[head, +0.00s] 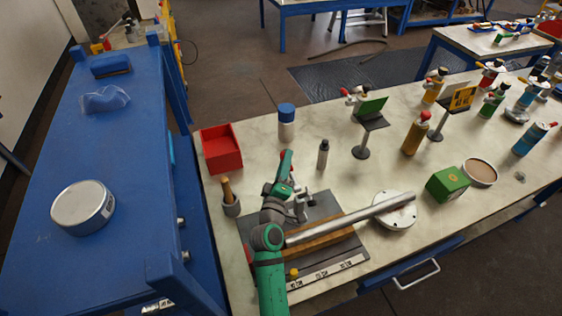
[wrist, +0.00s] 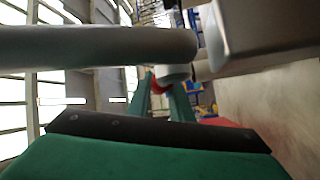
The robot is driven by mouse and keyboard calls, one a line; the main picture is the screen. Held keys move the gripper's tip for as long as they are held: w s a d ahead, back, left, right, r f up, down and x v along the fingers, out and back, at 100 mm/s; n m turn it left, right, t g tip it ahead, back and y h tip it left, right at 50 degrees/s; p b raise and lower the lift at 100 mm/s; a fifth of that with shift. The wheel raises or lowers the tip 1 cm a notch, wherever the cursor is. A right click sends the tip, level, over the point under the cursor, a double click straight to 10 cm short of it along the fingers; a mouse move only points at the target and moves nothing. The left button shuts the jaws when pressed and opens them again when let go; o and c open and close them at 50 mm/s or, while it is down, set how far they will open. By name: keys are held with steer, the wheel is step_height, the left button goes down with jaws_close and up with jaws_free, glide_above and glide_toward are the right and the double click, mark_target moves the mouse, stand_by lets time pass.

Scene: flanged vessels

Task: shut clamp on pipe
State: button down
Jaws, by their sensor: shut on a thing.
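The grey pipe (head: 350,219) lies slanted over a wooden block, its right end over a white round flange (head: 397,211). It also crosses the upper left of the wrist view (wrist: 95,46). The grey metal clamp (head: 301,207) stands near the pipe's left end, partly hidden by my green arm. My gripper (head: 285,172) is above and beside it. In the wrist view the green fingers (wrist: 161,90) are shut on a small red part (wrist: 159,84), which looks like the clamp's handle. I cannot tell whether the clamp's jaw is closed around the pipe.
A red box (head: 221,149), a mortar with pestle (head: 230,198), a blue-capped jar (head: 286,122) and a small dark bottle (head: 323,154) stand nearby. A green box (head: 447,184) is to the right. The tabletop between the bottle and flange is clear.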

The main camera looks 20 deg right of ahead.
steer(key=c, duration=1.6)
jaws_free()
steer(key=v, duration=1.1)
steer(key=shift+c, duration=1.2)
steer(key=shift+w, duration=0.15)
